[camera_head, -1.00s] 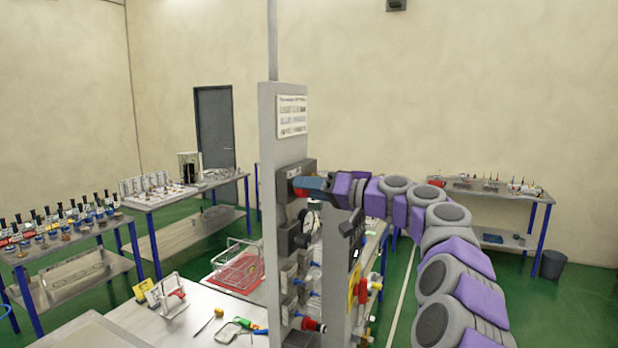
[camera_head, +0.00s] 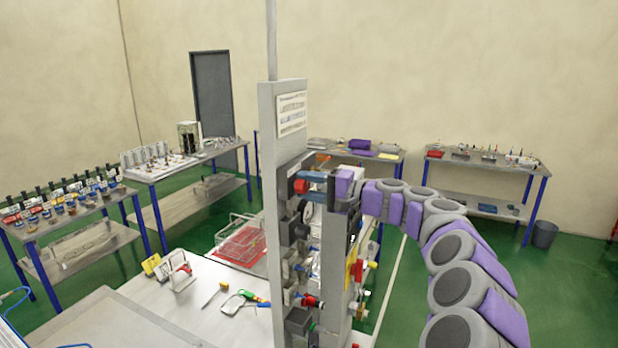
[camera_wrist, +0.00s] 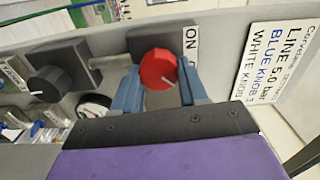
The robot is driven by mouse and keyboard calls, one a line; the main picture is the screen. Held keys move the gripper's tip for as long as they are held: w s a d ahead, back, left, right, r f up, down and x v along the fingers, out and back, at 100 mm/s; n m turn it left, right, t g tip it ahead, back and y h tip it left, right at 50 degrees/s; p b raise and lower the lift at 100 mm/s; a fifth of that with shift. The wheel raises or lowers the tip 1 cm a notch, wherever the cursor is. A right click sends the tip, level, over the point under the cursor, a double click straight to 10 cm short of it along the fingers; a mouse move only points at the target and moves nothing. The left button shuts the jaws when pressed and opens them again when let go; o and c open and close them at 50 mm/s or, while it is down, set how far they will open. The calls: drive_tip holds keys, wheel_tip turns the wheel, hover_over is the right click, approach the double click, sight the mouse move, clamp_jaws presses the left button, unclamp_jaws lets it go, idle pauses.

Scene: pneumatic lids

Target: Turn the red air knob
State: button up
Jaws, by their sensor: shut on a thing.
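The red air knob (camera_wrist: 158,69) sits on a dark block with an ON label (camera_wrist: 190,42) in the wrist view. A white pointer line shows on its face. My gripper (camera_wrist: 157,92) has one blue finger on each side of the knob and is shut on it. In the head view the red knob (camera_head: 301,187) shows at the upper part of the grey panel (camera_head: 285,110), with my gripper (camera_head: 312,186) reaching it from the right.
A black knob (camera_wrist: 45,84) and a pressure gauge (camera_wrist: 94,104) are beside the red knob. More valves and fittings (camera_head: 305,300) run down the panel. A white bench (camera_head: 190,310) with a red tray (camera_head: 240,246) stands left. Green floor (camera_head: 570,275) is open at right.

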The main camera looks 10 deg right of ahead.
drive_tip(key=shift+f+m, duration=0.15)
drive_tip(key=shift+m, duration=0.25)
drive_tip(key=o, duration=1.1)
drive_tip(key=shift+w+d+p, duration=0.1)
drive_tip(key=shift+w+p, duration=0.15)
drive_tip(key=shift+p, duration=0.05)
drive_tip(key=shift+c, duration=0.2)
drive_tip(key=shift+s, duration=0.1)
drive_tip(key=shift+s, duration=0.1)
drive_tip(key=b+v, duration=0.2)
drive_tip(key=v, duration=1.5)
drive_tip(key=shift+d, duration=0.25)
